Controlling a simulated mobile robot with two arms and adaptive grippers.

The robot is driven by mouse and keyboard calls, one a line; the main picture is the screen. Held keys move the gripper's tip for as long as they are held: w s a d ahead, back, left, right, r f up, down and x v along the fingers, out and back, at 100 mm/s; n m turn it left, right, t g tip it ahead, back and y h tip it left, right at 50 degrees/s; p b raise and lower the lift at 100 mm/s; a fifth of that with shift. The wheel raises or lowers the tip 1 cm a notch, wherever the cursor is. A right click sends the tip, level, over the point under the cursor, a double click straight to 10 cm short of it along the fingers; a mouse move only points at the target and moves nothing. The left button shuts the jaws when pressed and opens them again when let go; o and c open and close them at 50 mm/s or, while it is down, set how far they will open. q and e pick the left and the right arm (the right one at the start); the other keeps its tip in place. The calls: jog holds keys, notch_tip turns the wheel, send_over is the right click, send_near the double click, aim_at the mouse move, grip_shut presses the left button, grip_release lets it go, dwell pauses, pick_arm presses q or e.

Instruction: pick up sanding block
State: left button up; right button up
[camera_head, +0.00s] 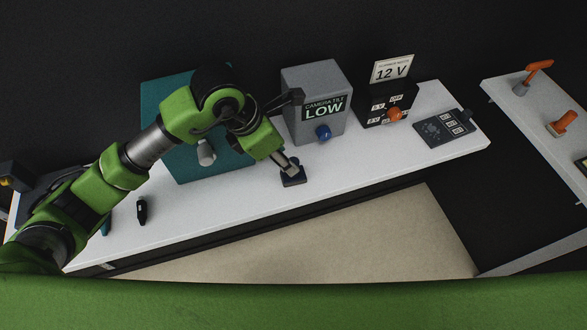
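An orange-handled block with a brownish base (562,123) sits on the white side table at the right edge; it looks like the sanding block. My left arm comes in from the left and bends over the long table. My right gripper is not in view.
On the long table (385,160) stand a grey box (316,85) with a blue knob, a black box (375,106) with an orange knob, and a dark panel (443,128). Another orange-handled tool (536,73) stands behind the block.

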pick_arm(q)
jog(key=shift+s+d+f+p, duration=0.1)
jog(key=shift+d+f+p, duration=0.3)
jog(key=shift+f+p, duration=0.3)
jog(key=shift+s+p+x, duration=0.1)
jog(key=shift+p+x, duration=0.2)
jog(key=shift+x, duration=0.3)
jog(key=shift+s+p+x, duration=0.15)
jog(key=shift+p+x, duration=0.1)
jog(key=shift+x, duration=0.4)
jog(key=shift+w+d+f, duration=0.15)
jog(key=shift+d+f, duration=0.05)
jog(key=shift+f, duration=0.15)
jog(key=shift+w+f, duration=0.1)
jog(key=shift+f, duration=0.1)
grip_shut()
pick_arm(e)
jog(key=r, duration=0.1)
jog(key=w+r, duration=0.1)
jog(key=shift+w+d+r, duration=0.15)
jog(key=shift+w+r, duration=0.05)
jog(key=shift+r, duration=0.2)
